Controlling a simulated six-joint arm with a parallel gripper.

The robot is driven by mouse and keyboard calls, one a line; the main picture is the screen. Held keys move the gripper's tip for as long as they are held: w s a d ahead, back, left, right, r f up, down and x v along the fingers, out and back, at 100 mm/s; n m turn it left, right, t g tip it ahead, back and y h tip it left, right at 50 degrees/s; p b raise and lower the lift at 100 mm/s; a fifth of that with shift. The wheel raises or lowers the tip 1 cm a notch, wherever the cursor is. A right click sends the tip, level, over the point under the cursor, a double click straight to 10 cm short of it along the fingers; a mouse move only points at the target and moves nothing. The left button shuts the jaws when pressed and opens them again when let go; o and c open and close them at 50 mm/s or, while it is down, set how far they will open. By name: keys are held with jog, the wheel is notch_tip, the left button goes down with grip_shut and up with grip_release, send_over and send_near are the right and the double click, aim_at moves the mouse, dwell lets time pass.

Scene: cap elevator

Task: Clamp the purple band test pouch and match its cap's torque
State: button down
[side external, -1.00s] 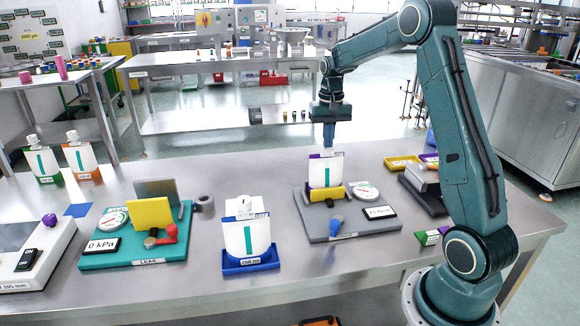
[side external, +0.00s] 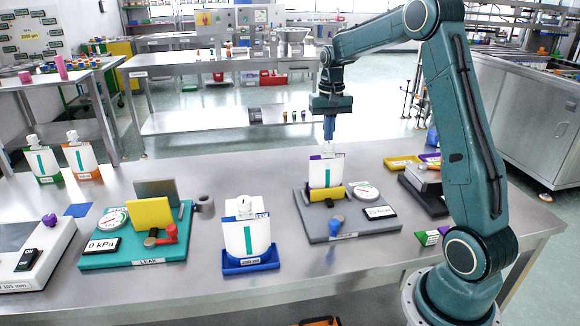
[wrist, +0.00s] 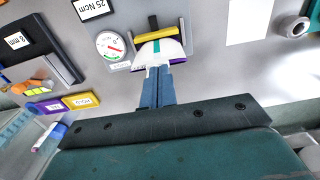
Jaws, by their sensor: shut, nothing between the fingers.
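The purple band test pouch (side external: 325,173) is white with a teal stripe and stands upright in a grey torque fixture (side external: 345,229), behind a yellow clamp bar (side external: 327,191). In the wrist view the pouch (wrist: 160,52) lies just beyond my fingers, with the yellow bar (wrist: 160,34) across it. My gripper (side external: 329,138) points down right above the pouch's white spout. It is shut and empty; its blue fingers (wrist: 156,88) also show in the wrist view. The fixture has a round dial (side external: 362,190), a blue knob (side external: 336,221) and a display (wrist: 95,8) reading 25 Ncm.
A blue-based pouch (side external: 247,235) stands left of the fixture. Further left is a teal leak station (side external: 140,250) reading 0 kPa. A purple cap (side external: 49,219) sits on a device at far left. A dark fixture (side external: 424,190) and yellow tray (side external: 401,162) stand at right.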

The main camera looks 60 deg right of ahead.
aim_at(328, 145)
jog(key=shift+r, duration=1.75)
jog(key=shift+s+d+r, duration=0.25)
jog(key=shift+s+d, duration=0.1)
jog(key=shift+s, duration=0.1)
jog(key=shift+s+d+r, duration=0.2)
jog(key=shift+s+d, duration=0.15)
jog(key=shift+s, duration=0.1)
jog(key=shift+f, duration=0.1)
notch_tip(328, 145, down, 7)
jog(key=shift+w+d, duration=0.2)
jog(key=shift+w, duration=0.35)
dwell(1.0)
jog(key=shift+w+a, duration=0.5)
jog(key=shift+w, duration=0.05)
dwell(0.8)
